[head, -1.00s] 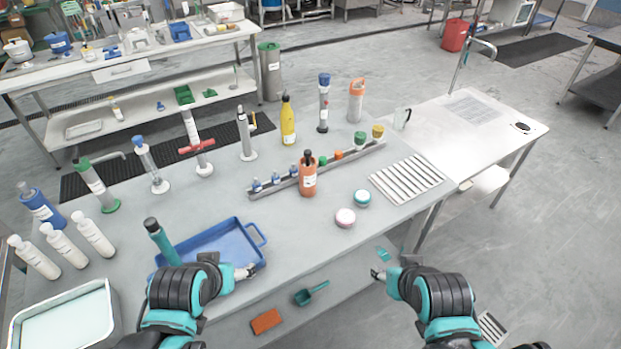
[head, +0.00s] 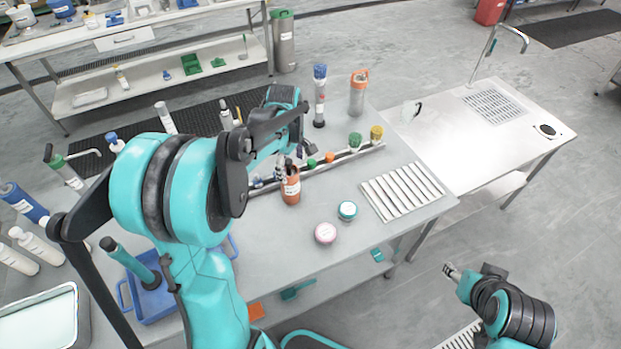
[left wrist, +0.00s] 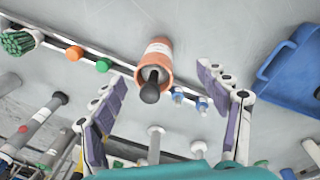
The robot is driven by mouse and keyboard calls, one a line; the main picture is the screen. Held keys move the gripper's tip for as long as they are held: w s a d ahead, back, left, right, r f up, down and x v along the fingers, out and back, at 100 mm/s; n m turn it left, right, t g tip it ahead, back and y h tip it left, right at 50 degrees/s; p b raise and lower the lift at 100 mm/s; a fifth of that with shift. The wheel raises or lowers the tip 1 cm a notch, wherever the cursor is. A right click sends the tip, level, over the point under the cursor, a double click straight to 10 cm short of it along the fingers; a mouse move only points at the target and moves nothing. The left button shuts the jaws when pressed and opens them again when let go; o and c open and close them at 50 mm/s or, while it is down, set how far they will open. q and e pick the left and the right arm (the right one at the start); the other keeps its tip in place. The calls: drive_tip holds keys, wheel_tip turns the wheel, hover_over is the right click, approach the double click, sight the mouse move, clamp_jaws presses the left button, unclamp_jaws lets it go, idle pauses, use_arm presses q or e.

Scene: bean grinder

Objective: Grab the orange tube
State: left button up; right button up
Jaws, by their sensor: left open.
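The orange tube (head: 291,190) has a white label and a dark cap and stands on the grey table, in front of the long rail. In the left wrist view the orange tube (left wrist: 157,57) lies between the two spread fingers, its dark cap pointing toward the camera. My left gripper (left wrist: 161,78) is open and empty. In the head view my left gripper (head: 298,150) is just above and behind the tube, partly hidden by its own arm. My right gripper (head: 452,272) is off the table's front right side; its jaws are too small to read.
The rail (head: 345,158) holds several small coloured items behind the tube. A white slatted rack (head: 402,191) lies farther right. A blue tray (left wrist: 292,68) also shows in the wrist view.

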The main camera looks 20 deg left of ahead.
sight(288, 162)
use_arm(q)
drive_tip(key=shift+w+a+f+n+g+p, duration=0.3)
drive_tip(key=shift+w+a+f+n, duration=0.7)
drive_tip(key=shift+f+n, duration=0.1)
drive_tip(key=shift+a+f, duration=0.2)
drive_tip(key=shift+a, duration=0.05)
drive_tip(key=shift+a+f+n, duration=0.15)
drive_tip(key=shift+f+n, duration=0.15)
drive_tip(key=shift+w+f, duration=0.2)
drive_tip(key=shift+f, duration=0.75)
drive_tip(key=shift+s+f+b, duration=0.1)
drive_tip(key=shift+f+b, duration=0.35)
drive_tip(key=shift+f, duration=0.3)
wheel_tip(288, 162, down, 4)
drive_tip(key=shift+f+b, duration=0.25)
drive_tip(key=shift+b, duration=0.4)
drive_tip(key=shift+d+r, duration=0.1)
drive_tip(key=shift+d, duration=0.1)
drive_tip(key=c, duration=1.3)
